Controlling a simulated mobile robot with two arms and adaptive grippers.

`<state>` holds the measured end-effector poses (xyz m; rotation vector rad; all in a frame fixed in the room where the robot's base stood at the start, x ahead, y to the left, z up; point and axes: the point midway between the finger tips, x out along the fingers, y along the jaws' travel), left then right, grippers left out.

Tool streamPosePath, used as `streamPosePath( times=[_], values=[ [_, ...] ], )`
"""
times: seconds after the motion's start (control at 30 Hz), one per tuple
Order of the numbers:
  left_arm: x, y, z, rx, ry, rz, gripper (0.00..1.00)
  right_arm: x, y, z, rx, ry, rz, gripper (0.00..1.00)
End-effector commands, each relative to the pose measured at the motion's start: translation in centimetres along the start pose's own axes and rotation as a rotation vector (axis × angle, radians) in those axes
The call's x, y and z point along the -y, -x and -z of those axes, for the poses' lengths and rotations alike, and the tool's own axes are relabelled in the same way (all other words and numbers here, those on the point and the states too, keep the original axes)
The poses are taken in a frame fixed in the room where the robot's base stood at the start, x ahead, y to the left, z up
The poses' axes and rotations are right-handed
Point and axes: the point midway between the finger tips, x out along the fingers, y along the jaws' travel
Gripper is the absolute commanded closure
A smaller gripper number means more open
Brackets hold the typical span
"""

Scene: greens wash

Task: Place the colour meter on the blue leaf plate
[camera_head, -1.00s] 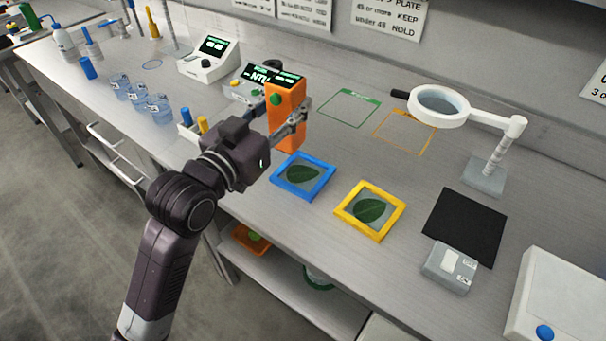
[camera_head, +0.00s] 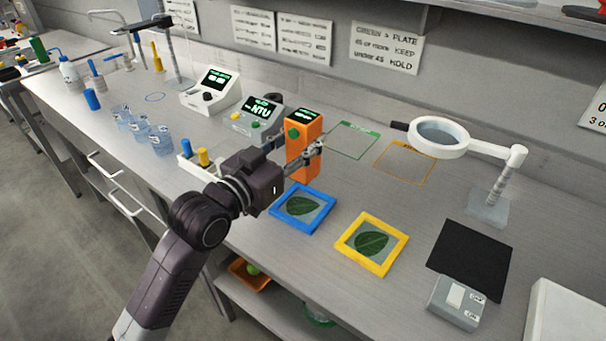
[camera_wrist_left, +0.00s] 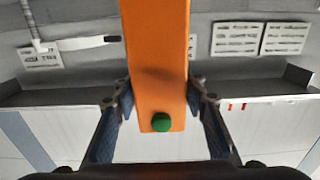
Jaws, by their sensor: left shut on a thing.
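The colour meter is an orange upright block (camera_head: 303,160) with a dark screen on top and a green button. My left gripper (camera_head: 304,153) is shut on it. In the left wrist view the orange body (camera_wrist_left: 157,60) fills the middle between the two fingers (camera_wrist_left: 160,95). The blue leaf plate (camera_head: 302,209), a blue square frame with a green leaf inside, lies on the bench just in front of and below the meter. The meter's lower end is near the plate's back edge; I cannot tell the gap to the bench. My right gripper is not in view.
A yellow-framed leaf plate (camera_head: 371,244) lies to the right of the blue one. Behind are green (camera_head: 352,141) and orange (camera_head: 405,162) outlines. The NTU meter (camera_head: 255,117) stands left, a magnifier lamp (camera_head: 438,137) right, with a black mat (camera_head: 469,259) and grey device (camera_head: 457,302).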

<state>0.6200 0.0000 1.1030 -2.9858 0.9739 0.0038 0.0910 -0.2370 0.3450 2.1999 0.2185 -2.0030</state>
Motion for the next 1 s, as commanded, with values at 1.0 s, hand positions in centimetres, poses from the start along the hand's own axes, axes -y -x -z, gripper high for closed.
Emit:
streamPosePath(
  times=[1.0],
  values=[
    [0.0, 0.0, -9.1, -0.001, 0.000, 0.000, 0.60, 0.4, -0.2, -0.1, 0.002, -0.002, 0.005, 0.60]
  ],
)
